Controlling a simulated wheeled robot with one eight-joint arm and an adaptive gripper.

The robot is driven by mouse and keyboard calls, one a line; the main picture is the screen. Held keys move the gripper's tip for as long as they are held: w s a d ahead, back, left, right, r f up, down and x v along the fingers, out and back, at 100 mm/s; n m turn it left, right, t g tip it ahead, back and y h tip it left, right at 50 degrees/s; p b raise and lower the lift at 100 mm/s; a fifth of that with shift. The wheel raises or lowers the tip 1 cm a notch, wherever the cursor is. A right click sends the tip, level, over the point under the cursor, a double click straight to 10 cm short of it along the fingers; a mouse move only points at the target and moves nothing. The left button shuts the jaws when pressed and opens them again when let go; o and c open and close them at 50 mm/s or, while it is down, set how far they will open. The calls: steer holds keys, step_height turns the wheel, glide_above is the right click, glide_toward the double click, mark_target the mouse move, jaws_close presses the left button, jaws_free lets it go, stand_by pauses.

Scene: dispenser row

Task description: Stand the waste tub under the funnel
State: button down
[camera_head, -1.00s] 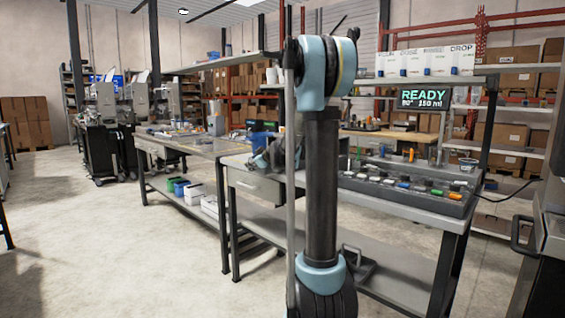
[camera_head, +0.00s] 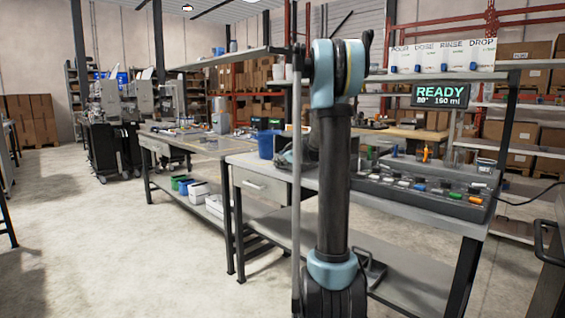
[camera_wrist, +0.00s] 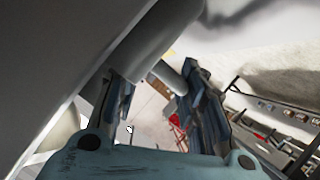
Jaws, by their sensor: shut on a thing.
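My gripper (camera_wrist: 155,76) is shut on a smooth grey rounded thing (camera_wrist: 158,52) between its fingers in the wrist view; I cannot tell what this is. In the head view my gripper (camera_head: 287,157) is partly hidden behind my arm, over the left end of the near bench. A blue tub (camera_head: 265,146) shows beside it to the left; I cannot tell if they touch. I cannot make out a funnel; my arm hides part of the bench.
The near bench (camera_head: 262,185) has a dark tray (camera_head: 418,193) of coloured items and a small orange item (camera_head: 425,153). A display (camera_head: 440,94) reads READY, 80°, 160 ml. Small bins (camera_head: 198,190) sit on a lower shelf. The floor at left is clear.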

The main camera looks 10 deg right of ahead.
steer(key=shift+s+a+f, duration=0.1)
steer(key=shift+a+f, duration=0.05)
steer(key=shift+a, duration=0.25)
steer(key=shift+d, duration=0.2)
steer(key=c, duration=1.3)
jaws_free()
steer(key=shift+d, duration=0.1)
steer(key=shift+s+d, duration=0.1)
